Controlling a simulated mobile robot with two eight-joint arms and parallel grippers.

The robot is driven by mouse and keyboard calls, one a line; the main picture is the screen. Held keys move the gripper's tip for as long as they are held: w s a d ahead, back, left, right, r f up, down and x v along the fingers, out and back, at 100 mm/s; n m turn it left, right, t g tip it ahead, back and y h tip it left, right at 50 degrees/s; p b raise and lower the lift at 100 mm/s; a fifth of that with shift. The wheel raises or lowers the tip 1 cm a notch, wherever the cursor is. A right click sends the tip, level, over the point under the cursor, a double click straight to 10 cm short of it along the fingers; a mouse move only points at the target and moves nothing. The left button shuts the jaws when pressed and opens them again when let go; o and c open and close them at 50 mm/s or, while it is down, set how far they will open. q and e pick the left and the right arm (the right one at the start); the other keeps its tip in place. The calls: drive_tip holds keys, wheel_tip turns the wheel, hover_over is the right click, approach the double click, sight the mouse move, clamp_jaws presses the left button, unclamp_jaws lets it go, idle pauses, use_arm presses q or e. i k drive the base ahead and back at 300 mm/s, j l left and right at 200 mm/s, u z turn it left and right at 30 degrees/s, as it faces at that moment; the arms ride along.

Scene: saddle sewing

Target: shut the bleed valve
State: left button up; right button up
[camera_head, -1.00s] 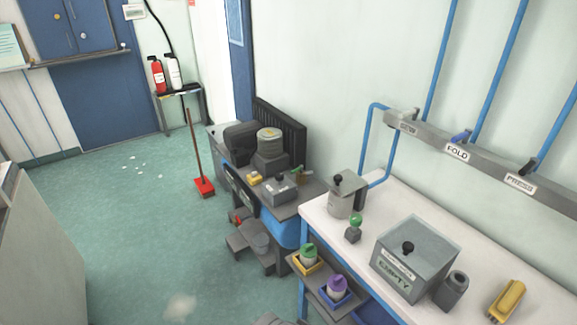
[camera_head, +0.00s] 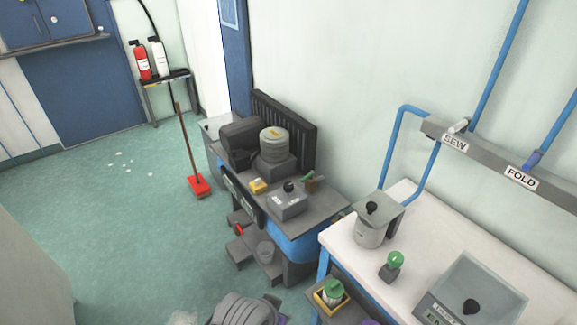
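No label in the camera_head view marks a bleed valve. A compressor-like unit with a blue body (camera_head: 292,243) stands against the wall. A small red handle-like part (camera_head: 239,230) shows low on its front. Neither of my grippers can be made out in view.
A white workbench (camera_head: 420,232) to the right carries a grey pot (camera_head: 373,224), a green-knobbed block (camera_head: 391,267) and a grey box (camera_head: 478,288). A red broom (camera_head: 199,186) leans nearby.

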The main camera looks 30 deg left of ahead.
sight(310, 174)
drive_tip(key=i+j+u, duration=0.35)
drive_tip(key=i+j, duration=0.4)
drive_tip(key=j, duration=0.2)
drive_tip(key=i+j+u, duration=0.35)
drive_tip(key=i+j, duration=0.45)
